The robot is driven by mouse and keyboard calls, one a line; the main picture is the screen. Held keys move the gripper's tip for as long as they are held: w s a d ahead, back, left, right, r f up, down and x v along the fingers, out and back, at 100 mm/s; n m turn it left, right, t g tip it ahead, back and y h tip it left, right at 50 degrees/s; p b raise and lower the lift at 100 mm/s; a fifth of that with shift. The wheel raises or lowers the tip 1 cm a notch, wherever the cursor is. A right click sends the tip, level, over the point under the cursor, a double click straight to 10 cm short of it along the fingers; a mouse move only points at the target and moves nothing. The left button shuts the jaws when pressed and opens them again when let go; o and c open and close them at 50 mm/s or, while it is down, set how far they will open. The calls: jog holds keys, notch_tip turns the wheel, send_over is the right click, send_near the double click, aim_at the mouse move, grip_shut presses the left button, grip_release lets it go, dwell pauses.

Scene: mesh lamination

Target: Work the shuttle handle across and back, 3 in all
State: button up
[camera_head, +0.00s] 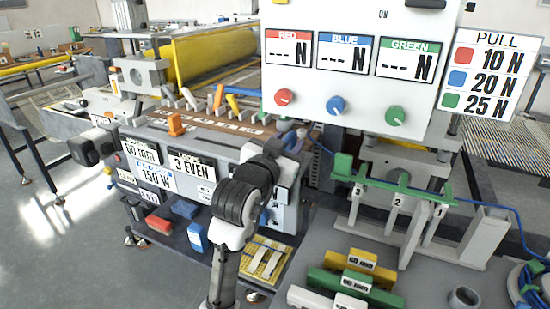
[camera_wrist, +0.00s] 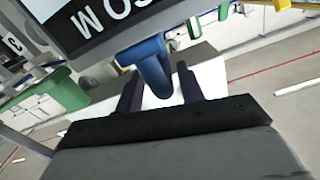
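In the wrist view a blue rounded handle (camera_wrist: 150,62) points between my gripper's two dark fingers (camera_wrist: 158,90). The fingers are apart, and a narrow gap shows on the handle's right side. I cannot tell whether this is the shuttle handle, or whether the fingers touch it. In the head view my arm rises from the bottom in front of the grey console (camera_head: 228,160), and its black wrist part hides the fingers.
A white panel (camera_head: 350,100) with red, blue and green knobs stands above right of my arm. A green rail (camera_head: 400,185) on grey posts is at the right, with coloured bars (camera_head: 350,280) below it. A yellow roller (camera_head: 215,52) lies behind. Open floor is at the left.

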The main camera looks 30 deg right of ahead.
jog(key=b+v, duration=0.7)
jog(key=v, duration=0.6)
